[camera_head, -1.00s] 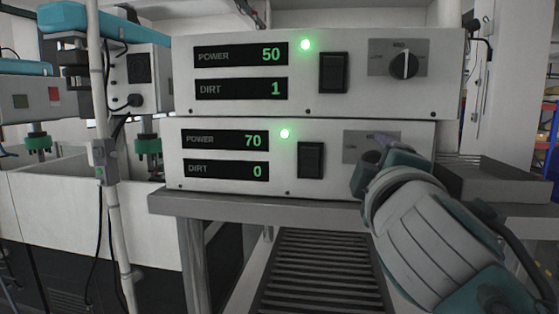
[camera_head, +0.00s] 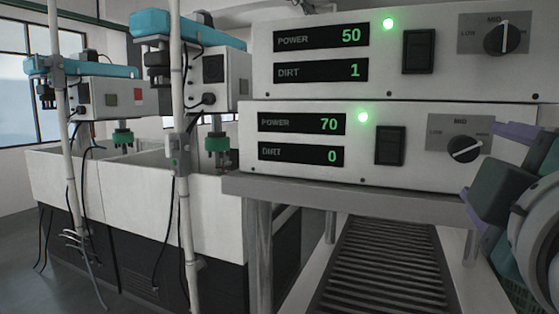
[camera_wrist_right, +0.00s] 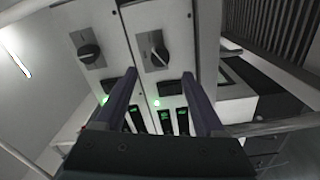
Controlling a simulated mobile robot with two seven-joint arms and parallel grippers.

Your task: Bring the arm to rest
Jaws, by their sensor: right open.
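My right gripper (camera_head: 492,175) is at the right edge of the head view, beside the lower control unit (camera_head: 250,180). In the right wrist view its two purple fingers (camera_wrist_right: 160,88) are spread with nothing between them. The lower unit's knob (camera_head: 464,149) is visible and apart from the fingers; its white mark lies nearly sideways. The upper unit (camera_head: 390,90) has a knob (camera_head: 501,39) with its mark upright towards MID. The upper displays read 50 and 1, the lower 70 and 0. Both green lamps are lit. My left gripper is out of view.
The units stand stacked on a grey table (camera_head: 290,192) with a slatted shelf (camera_head: 380,265) beneath. White tanks (camera_head: 135,210) with teal-topped machines (camera_head: 190,30) and upright poles stand at the left. The floor (camera_head: 30,285) shows at the lower left.

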